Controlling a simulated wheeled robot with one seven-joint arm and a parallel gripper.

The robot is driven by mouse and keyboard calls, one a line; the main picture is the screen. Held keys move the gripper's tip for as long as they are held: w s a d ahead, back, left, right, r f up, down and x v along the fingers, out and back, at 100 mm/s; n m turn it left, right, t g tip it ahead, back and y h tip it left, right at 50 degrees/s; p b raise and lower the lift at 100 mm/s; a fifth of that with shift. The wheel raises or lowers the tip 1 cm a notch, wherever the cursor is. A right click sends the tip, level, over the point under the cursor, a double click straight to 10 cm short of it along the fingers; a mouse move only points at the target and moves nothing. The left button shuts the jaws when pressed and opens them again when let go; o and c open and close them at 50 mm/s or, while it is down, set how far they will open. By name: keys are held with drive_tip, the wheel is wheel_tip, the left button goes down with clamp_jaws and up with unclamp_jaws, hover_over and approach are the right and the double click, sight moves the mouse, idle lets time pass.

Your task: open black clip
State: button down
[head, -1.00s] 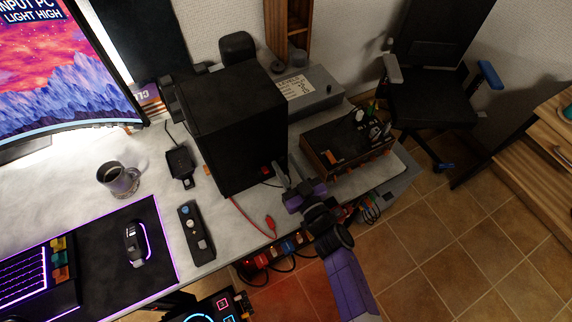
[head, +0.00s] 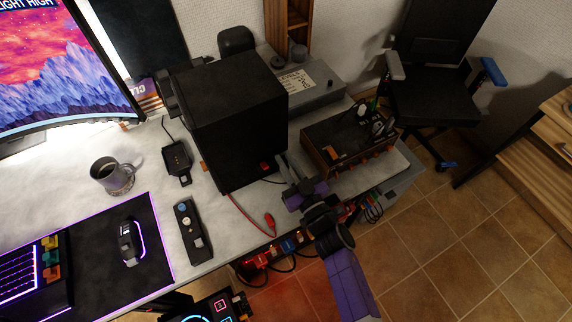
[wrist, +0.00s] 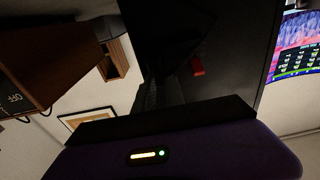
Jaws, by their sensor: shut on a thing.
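My gripper (head: 287,166) reaches from the lower right to the front right corner of the tall black box (head: 238,125), and its fingers are shut. A thin black cable (head: 271,182) runs from the box front toward the fingers. The black clip itself is not distinct; it appears hidden in or behind my fingers, so its opening cannot be seen. A red clip (head: 270,222) on a red cable hangs at the desk's front edge, apart from my gripper. In the wrist view, the dark box face with a small red part (wrist: 197,67) lies ahead.
A wooden-sided device (head: 348,142) stands close to the right of my gripper. A grey case (head: 312,92) lies behind. A small black controller (head: 192,230), a mug (head: 112,176) and a mouse (head: 130,242) are to the left. Cables and red parts (head: 258,262) hang below the desk edge.

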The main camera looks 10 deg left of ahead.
drive_tip(key=shift+f+b, duration=0.1)
drive_tip(key=shift+b, duration=0.5)
drive_tip(key=c, duration=1.4)
unclamp_jaws()
drive_tip(key=v, duration=0.8)
drive_tip(key=shift+f, duration=0.2)
